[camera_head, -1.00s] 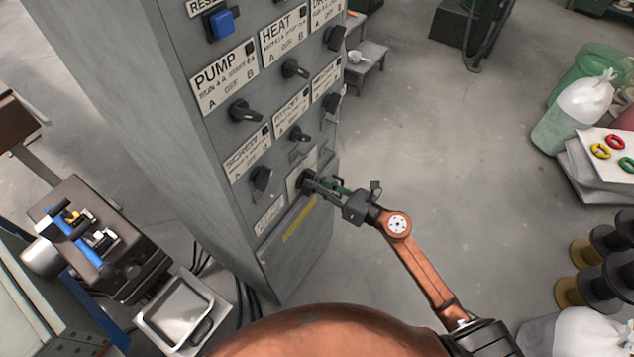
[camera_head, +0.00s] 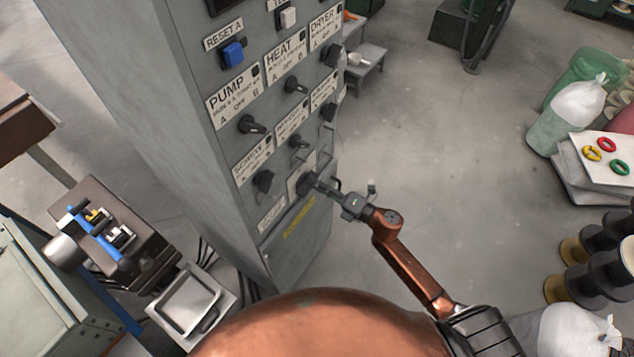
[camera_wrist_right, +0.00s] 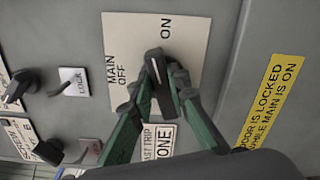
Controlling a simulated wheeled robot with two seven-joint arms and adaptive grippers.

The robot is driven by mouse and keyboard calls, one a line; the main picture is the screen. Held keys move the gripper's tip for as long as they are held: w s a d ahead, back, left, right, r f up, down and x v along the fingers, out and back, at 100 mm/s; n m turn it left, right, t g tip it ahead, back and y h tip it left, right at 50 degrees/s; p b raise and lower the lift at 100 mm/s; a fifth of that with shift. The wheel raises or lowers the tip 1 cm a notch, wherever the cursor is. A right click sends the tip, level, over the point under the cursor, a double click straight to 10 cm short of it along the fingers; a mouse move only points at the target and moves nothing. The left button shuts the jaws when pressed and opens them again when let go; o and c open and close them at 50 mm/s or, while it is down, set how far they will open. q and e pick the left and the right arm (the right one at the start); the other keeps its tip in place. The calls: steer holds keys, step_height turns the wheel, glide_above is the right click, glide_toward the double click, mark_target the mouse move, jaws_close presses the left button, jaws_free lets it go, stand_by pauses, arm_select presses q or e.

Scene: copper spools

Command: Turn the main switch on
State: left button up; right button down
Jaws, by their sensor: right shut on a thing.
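The main switch is a black knob (camera_wrist_right: 161,82) on a pale plate (camera_wrist_right: 190,45) marked MAIN OFF and ON in the right wrist view. My right gripper (camera_wrist_right: 164,72) is shut on this knob, with one green finger on each side of its handle. The handle's far end points up the picture, towards the ON mark. In the head view the main switch (camera_head: 305,184) sits low on the grey cabinet's front, with my right gripper (camera_head: 321,186) at it. The fingertips are small there. My left gripper is not in view.
The cabinet (camera_head: 140,100) carries several other knobs, including PUMP (camera_head: 250,125) and HEAT (camera_head: 295,86), and a blue reset button (camera_head: 233,54). A yellow warning label (camera_wrist_right: 272,100) is beside the switch plate. Black spools (camera_head: 590,265) stand farther right.

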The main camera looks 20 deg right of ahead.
steer(key=shift+w+d+f+m+p, duration=0.1)
steer(key=shift+m+p, duration=0.45)
steer(key=shift+m, duration=0.35)
steer(key=shift+d+m+p, duration=0.1)
steer(key=shift+m+p, duration=0.4)
steer(key=shift+m, duration=0.4)
steer(key=c, duration=1.8)
jaws_free()
steer(key=shift+a+f, duration=0.1)
steer(key=shift+c, duration=0.2)
steer(key=v, duration=1.2)
